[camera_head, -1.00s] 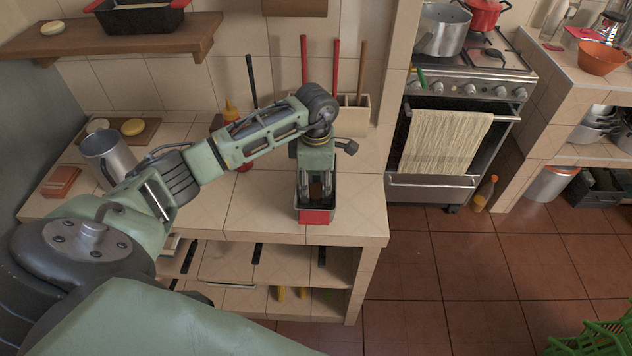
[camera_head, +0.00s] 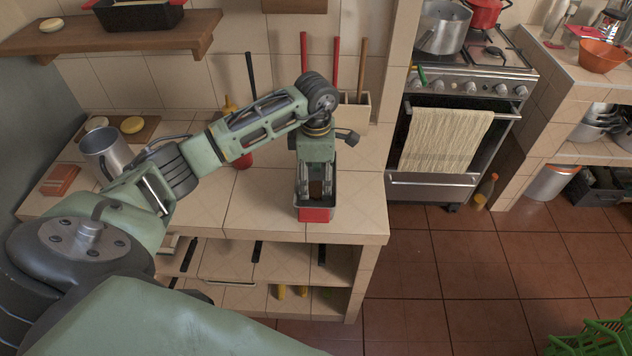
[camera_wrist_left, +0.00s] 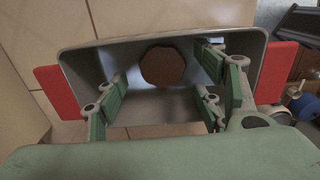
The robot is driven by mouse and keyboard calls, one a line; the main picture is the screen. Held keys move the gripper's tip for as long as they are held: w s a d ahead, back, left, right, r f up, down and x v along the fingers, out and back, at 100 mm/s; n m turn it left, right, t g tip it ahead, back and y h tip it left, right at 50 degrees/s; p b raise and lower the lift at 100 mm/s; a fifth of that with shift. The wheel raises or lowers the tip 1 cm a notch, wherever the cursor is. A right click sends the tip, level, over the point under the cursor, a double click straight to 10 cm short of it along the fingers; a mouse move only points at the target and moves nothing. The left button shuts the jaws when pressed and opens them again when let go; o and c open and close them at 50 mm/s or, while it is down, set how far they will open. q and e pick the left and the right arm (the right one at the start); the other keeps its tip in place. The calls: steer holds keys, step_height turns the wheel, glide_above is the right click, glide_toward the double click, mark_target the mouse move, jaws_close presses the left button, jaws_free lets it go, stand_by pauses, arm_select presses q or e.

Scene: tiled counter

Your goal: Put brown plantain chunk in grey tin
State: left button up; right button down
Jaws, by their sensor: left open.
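The grey tin (camera_head: 329,207) with red end handles stands on the tiled counter near its front right edge. It also shows in the left wrist view (camera_wrist_left: 85,69). The brown plantain chunk (camera_wrist_left: 163,66) lies inside the tin, by the far wall in the wrist view, and is round and dark brown. My left gripper (camera_wrist_left: 160,98) is open, its green-padded fingers pointing down into the tin with the chunk apart from the pads. In the head view the left gripper (camera_head: 316,190) hangs over the tin. My right gripper is not in view.
A metal mug (camera_head: 107,157) stands at the counter's left. A utensil holder (camera_head: 356,112) is behind the arm. A stove (camera_head: 440,180) is to the right. The counter left of the tin (camera_head: 260,200) is clear.

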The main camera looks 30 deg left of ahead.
mark_target(316, 188)
arm_select(q)
step_height(316, 188, up, 10)
steer(key=b, duration=0.2)
steer(key=shift+r, duration=0.2)
steer(key=shift+f, duration=0.1)
